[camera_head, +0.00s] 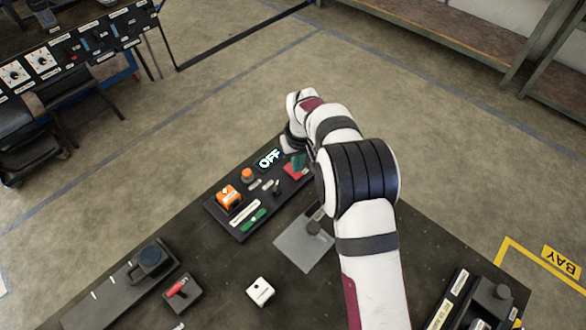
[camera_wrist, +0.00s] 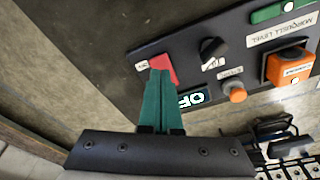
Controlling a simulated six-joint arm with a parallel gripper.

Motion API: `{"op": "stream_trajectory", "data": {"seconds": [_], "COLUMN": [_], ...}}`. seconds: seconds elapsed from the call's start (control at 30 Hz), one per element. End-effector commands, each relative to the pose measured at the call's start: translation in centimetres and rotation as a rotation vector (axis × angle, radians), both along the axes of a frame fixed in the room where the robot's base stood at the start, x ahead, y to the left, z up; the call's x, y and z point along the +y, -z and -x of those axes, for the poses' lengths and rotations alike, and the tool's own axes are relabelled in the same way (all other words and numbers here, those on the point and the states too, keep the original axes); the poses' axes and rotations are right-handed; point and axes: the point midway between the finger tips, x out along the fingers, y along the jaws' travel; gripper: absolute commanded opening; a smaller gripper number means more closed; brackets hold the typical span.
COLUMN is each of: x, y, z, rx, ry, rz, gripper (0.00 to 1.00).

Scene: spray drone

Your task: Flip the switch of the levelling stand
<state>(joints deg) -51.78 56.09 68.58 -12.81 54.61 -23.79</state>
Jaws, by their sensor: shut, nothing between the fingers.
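In the head view my wrist partly hides that corner.
The panel also has a black knob (camera_wrist: 213,48), an orange button (camera_wrist: 237,94), an orange block (camera_wrist: 290,68) and a green bar (camera_head: 253,222). Nearby lie a grey plate (camera_head: 296,252), a white block (camera_head: 260,291) and a red-lever box (camera_head: 181,292). Bare table lies between them.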

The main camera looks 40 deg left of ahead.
Motion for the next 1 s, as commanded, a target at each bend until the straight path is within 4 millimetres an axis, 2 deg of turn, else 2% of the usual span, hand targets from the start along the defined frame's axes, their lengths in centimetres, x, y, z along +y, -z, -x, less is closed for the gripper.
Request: {"op": "stream_trajectory", "data": {"seconds": [0.5, 0.93, 1.0], "x": [0.0, 0.0, -0.7], "y": [-5.4, -5.6, -6.2], "z": [0.0, 0.0, -0.3], "rx": [0.0, 0.0, 0.004], "ry": [0.0, 0.001, 0.021], "rz": [-0.001, 0.0, 0.0], "gripper": [0.0, 0.0, 0.0]}}
